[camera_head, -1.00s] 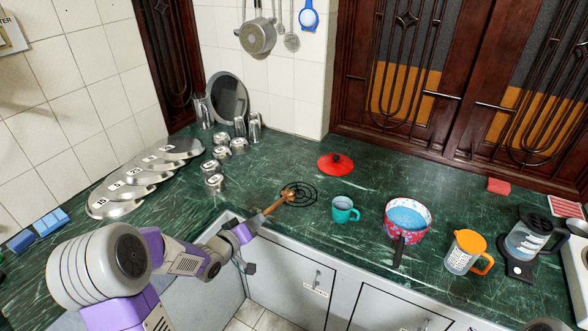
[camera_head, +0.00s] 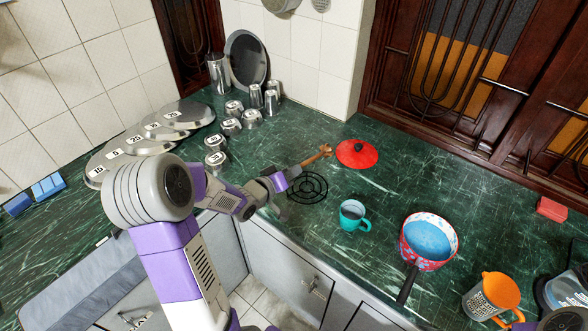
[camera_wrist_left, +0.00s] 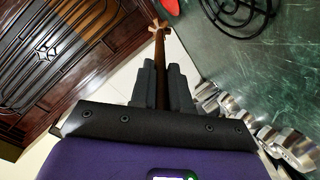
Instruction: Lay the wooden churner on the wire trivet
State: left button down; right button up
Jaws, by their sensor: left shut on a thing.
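The wooden churner (camera_head: 313,159) is a brown stick with a knobbed head, gripped at its handle end. My left gripper (camera_head: 279,182) is shut on it, over the left edge of the trivet in the head view. The churner points right and away, its head beyond the trivet towards the red lid; it looks raised off the counter. The black wire trivet (camera_head: 308,190) lies flat and empty on the green counter. In the left wrist view the churner (camera_wrist_left: 159,55) sticks out between the fingers (camera_wrist_left: 163,85), with part of the trivet (camera_wrist_left: 241,14) at top right. My right gripper is not in view.
A red lid (camera_head: 357,153) lies just behind the trivet. A teal mug (camera_head: 352,216) stands to its front right, with a patterned pan (camera_head: 428,242) further right. Metal cups (camera_head: 216,160) and numbered plates (camera_head: 150,135) are at left. The counter's front edge is near.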

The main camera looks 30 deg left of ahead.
pick_arm(q)
notch_tip(320, 180, down, 5)
jog(key=b, duration=0.4)
jog(key=c, duration=0.5)
grip_release()
dwell(0.5)
notch_tip(320, 180, up, 7)
jog(key=p, duration=0.6)
jog(key=shift+w, duration=0.1)
